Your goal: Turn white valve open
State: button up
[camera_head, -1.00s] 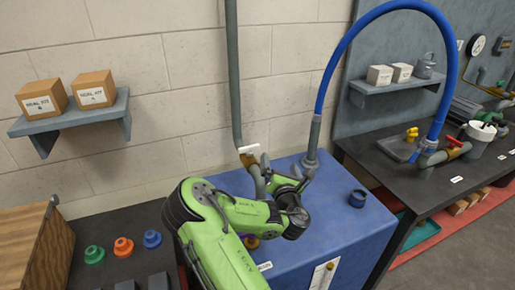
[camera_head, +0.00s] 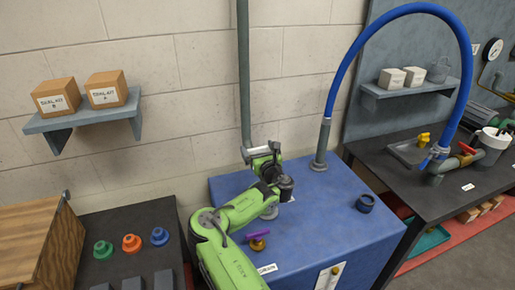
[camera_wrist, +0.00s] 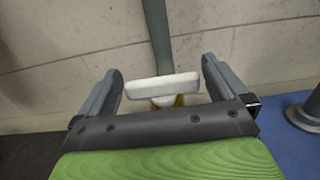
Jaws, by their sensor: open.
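The white valve handle (camera_wrist: 163,88) lies crosswise in the wrist view, slightly tilted, on a brass body at the foot of a grey vertical pipe (camera_wrist: 157,30). My gripper (camera_wrist: 162,66) is open, with one finger on each side of the handle and a gap at both ends. In the head view my gripper (camera_head: 262,152) is up at the valve at the lower end of the pipe (camera_head: 243,80), and it partly hides the valve. The valve's lower body is hidden behind my wrist.
A purple-handled valve (camera_head: 257,236) is on the blue bench (camera_head: 330,225) beside my arm. A blue hose (camera_head: 337,85) rises from the bench at right. A dark ring (camera_head: 365,203) sits on the bench. A red-handled valve (camera_head: 467,148) is on the right table.

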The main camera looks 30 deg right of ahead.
jog(key=shift+w+d, duration=0.1)
jog(key=shift+w, duration=0.3)
jog(key=c, duration=0.7)
